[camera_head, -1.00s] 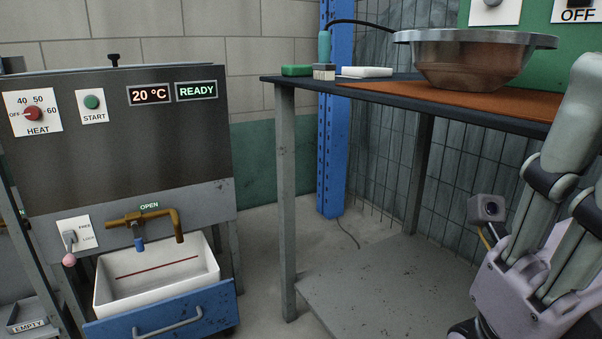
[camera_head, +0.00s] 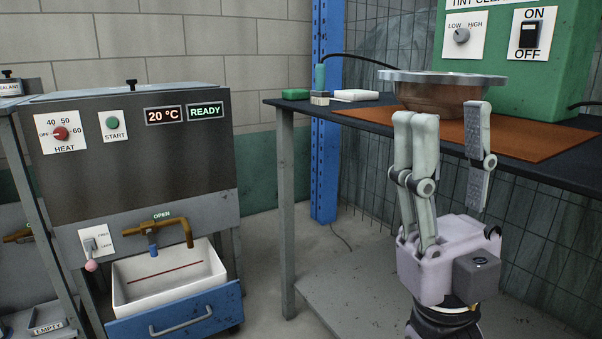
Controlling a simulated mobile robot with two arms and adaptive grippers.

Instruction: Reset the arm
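My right gripper (camera_head: 446,128) points upward at the right of the head view, in front of the bench. I cannot tell from this view whether the fingers touch the bench edge or bowl. My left gripper is not in view.
The dark-topped bench (camera_head: 380,115) carries an orange mat (camera_head: 530,145), a green block (camera_head: 295,94), a brush (camera_head: 320,85) and a white block (camera_head: 355,95). A green switch box (camera_head: 515,80) stands behind. A heater unit (camera_head: 140,165) with a white basin (camera_head: 170,278) is at left.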

